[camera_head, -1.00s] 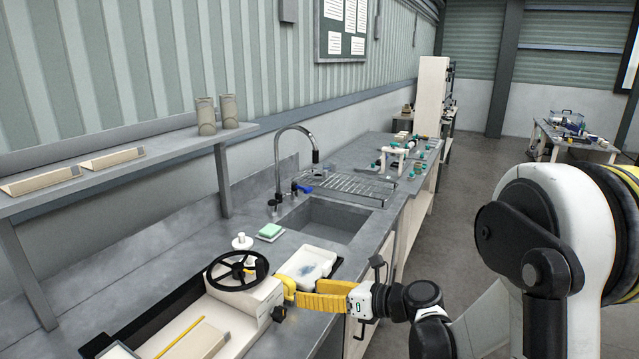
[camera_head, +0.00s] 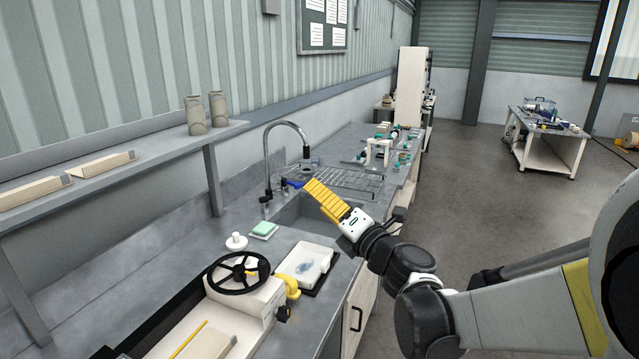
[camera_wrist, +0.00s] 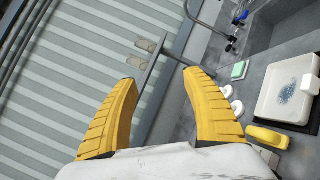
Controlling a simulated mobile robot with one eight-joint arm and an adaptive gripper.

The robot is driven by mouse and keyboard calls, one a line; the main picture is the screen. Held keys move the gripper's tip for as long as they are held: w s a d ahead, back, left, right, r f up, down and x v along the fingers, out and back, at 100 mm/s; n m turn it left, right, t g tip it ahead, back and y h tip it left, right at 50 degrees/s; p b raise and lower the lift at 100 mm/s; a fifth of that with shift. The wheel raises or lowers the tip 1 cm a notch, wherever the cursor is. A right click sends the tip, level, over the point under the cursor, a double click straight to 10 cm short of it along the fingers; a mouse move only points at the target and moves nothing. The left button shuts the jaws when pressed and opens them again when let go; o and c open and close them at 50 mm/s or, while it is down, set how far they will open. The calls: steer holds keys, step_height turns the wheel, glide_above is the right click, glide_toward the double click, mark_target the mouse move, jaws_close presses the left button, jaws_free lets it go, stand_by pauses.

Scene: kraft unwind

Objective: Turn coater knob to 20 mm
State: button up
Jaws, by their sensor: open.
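The coater (camera_head: 247,300) is a cream machine at the front of the counter with a black handwheel (camera_head: 238,273) on top. A small dark knob (camera_head: 283,313) sits on its right side, and a yellow curved part (camera_head: 287,283) stands at its back right corner. The knob's scale cannot be read. The yellow part also shows at lower right in the wrist view (camera_wrist: 268,138). My gripper (camera_head: 314,188) has yellow fingers and is raised above the sink, behind and right of the coater. In the wrist view my gripper (camera_wrist: 161,83) is open, with nothing between its fingers.
A white tray (camera_head: 318,258) with a blue patch lies right of the coater. A green sponge (camera_head: 264,229) and a white knobbed object (camera_head: 236,242) are behind it. The tap (camera_head: 268,150) rises beside the sink. A shelf (camera_head: 100,160) runs along the left wall.

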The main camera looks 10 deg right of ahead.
steer(key=shift+d+r+m+t+h, duration=0.3)
steer(key=shift+r+m+h, duration=0.45)
steer(key=shift+m, duration=0.35)
steer(key=shift+d+r+m+t+h, duration=0.2)
steer(key=shift+d+r+m+h, duration=0.2)
steer(key=shift+r+m+h, duration=0.5)
steer(key=shift+d+f+m, duration=0.1)
steer(key=shift+f+m, duration=0.15)
steer(key=shift+m, duration=0.05)
steer(key=s+d+f+m+g+h, duration=0.35)
steer(key=s+m, duration=0.25)
steer(key=m, duration=0.3)
steer(key=s+d+f+m+g+h, duration=0.2)
steer(key=s+d+m+h, duration=0.3)
steer(key=m, duration=0.4)
steer(key=s+a+f+m+g+y, duration=0.2)
steer(key=s+a+f+m+g, duration=0.1)
steer(key=s+f, duration=0.3)
steer(key=s+a+f+m+g+y, duration=0.2)
steer(key=s+a+f, duration=0.3)
steer(key=s, duration=0.5)
steer(key=shift+a+f+m+g+y, duration=0.15)
steer(key=shift+f+m+g+y, duration=0.3)
steer(key=shift+m+g, duration=0.35)
steer(key=shift+w, duration=0.1)
steer(key=shift+c, duration=0.2)
